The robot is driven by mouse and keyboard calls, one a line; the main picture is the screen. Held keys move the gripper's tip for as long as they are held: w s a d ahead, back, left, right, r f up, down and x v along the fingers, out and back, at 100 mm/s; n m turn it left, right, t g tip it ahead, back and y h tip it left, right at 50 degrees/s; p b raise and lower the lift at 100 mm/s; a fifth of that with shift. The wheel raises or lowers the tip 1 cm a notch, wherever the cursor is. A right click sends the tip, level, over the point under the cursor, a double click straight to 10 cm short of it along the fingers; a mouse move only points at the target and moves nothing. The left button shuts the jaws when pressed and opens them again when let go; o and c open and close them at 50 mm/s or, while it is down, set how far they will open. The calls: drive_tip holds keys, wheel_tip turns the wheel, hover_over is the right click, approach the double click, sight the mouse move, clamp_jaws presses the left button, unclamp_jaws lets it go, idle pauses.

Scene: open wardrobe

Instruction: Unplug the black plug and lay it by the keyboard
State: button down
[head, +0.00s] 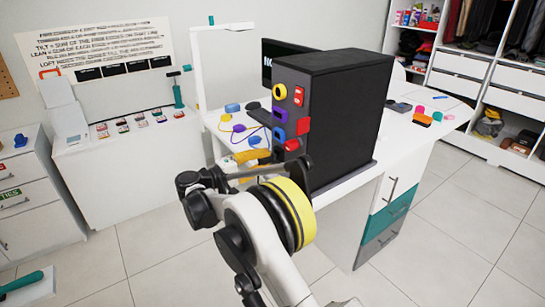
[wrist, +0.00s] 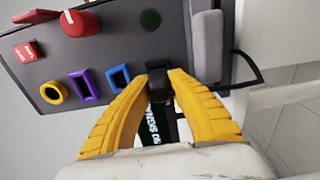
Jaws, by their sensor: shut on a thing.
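A black plug (wrist: 158,84) sits between the yellow fingertips of my gripper (wrist: 160,76), which are shut on it, in the wrist view. It is up against the dark panel, in line with the coloured sockets; I cannot tell whether it is still seated. In the head view my gripper (head: 262,155) is low at the left face of the tall black cabinet (head: 345,120), and the plug is hidden there. A dark flat thing (head: 258,116) below the monitor may be the keyboard; it is partly hidden by the cabinet.
The panel carries a yellow ring (wrist: 53,92), a purple socket (wrist: 83,87), a blue socket (wrist: 118,78) and a red knob (wrist: 80,21). A black cable (wrist: 247,75) loops at right. Small coloured items and cables crowd the white desk (head: 350,188) left of the cabinet.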

sight(259, 161)
drive_tip(key=shift+a, duration=0.1)
drive_tip(key=shift+v, duration=1.95)
